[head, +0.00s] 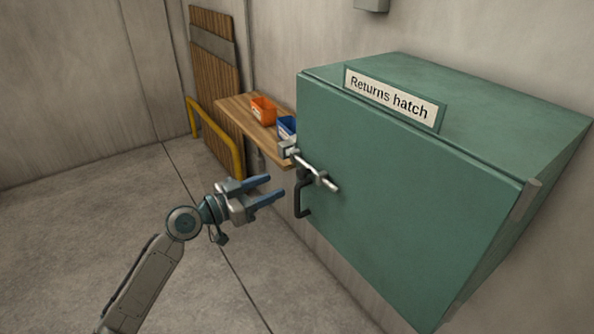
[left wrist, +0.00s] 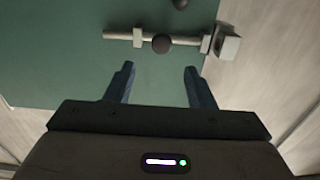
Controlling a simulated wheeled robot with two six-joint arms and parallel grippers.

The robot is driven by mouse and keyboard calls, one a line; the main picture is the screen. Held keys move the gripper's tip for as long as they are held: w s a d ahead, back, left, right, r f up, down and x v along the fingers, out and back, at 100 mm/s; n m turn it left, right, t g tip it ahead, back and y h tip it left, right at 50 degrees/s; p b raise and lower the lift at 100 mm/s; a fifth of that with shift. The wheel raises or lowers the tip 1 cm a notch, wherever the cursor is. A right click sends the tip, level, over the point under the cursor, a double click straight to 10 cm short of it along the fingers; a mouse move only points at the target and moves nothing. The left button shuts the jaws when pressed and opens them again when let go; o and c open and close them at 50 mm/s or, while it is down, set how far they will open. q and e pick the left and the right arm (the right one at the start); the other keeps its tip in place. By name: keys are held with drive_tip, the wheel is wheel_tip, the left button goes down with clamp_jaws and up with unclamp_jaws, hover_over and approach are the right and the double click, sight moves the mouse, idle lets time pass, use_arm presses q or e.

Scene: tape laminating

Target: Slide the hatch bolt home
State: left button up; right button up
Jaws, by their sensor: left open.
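The green hatch (head: 400,190) is a closed box front on the wall, labelled "Returns hatch". A silver bolt rod (head: 329,182) lies across its left edge, with a pale keeper block (head: 289,149) at its upper left end. In the left wrist view the rod (left wrist: 118,36) runs through a bracket (left wrist: 138,37) towards the keeper (left wrist: 228,43); I cannot tell how deep its end sits. A dark round knob (left wrist: 161,43) is on the rod. My left gripper (head: 276,185) is open and empty, its fingertips short of the knob, which shows between them. My right gripper is out of view.
A black pull handle (head: 300,202) hangs below the bolt. A yellow rail (head: 216,132) stands further left. The floor at left is clear.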

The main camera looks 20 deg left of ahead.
sight(299, 174)
use_arm(q)
drive_tip(key=p+x, duration=0.3)
drive_tip(key=x, duration=0.4)
drive_tip(key=shift+w+r, duration=0.1)
drive_tip(key=shift+w, duration=0.1)
drive_tip(key=shift+w+d, duration=0.35)
drive_tip(key=shift+w, duration=0.1)
clamp_jaws()
drive_tip(key=shift+a+f, duration=0.15)
drive_tip(key=shift+f, duration=0.15)
drive_tip(key=w+a+b, duration=0.1)
drive_tip(key=b, duration=0.1)
drive_tip(key=w+a+b, duration=0.1)
drive_tip(key=a+b, duration=0.1)
drive_tip(key=shift+w+a, duration=0.1)
drive_tip(key=shift+w, duration=0.2)
drive_tip(key=shift+r, duration=0.2)
